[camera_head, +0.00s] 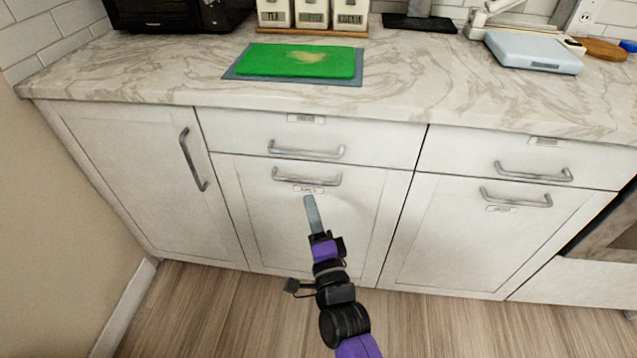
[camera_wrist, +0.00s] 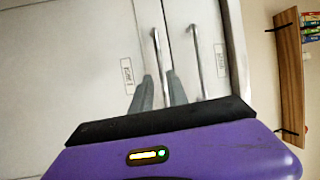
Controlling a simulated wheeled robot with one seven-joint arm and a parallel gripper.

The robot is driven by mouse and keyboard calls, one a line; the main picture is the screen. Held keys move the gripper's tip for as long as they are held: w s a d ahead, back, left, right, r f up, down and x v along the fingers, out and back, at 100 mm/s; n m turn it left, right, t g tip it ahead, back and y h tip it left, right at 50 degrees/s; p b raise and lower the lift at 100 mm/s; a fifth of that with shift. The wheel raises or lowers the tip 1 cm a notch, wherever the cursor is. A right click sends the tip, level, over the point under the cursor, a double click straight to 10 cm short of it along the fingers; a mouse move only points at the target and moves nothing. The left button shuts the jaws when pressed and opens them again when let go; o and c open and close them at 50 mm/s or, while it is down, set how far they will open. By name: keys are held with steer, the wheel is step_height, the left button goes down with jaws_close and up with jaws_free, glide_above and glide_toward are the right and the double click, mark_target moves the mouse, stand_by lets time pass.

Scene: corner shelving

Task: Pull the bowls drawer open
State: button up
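Two stacked fronts with bar handles face me in the head view. The upper drawer has a grey handle (camera_head: 307,151) and a label above it. The lower front has a handle (camera_head: 307,177) with a small label (camera_head: 308,190) just below. The label text is too small to read, so I cannot tell which is the bowls drawer. Both fronts look shut. My gripper (camera_head: 309,200) points at the lower handle from just below it. In the wrist view my gripper (camera_wrist: 160,78) is open, with the lower handle (camera_wrist: 157,50) lined up between its fingers. Contact cannot be told.
Another drawer (camera_head: 533,172) and lower front are at the right. A door with an upright handle (camera_head: 193,160) is at the left. The marble counter (camera_head: 410,90) above holds a green board (camera_head: 300,60), canisters (camera_head: 312,14) and a pale blue scale-like object (camera_head: 533,52). The wooden floor is clear.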

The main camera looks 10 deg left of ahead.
mark_target(304, 180)
steer(key=shift+m, duration=0.3)
steer(key=shift+b+x, duration=0.7)
steer(key=shift+x, duration=3.2)
steer(key=shift+d+r, duration=0.1)
steer(key=shift+r, duration=0.05)
steer(key=shift+c, duration=0.2)
jaws_close()
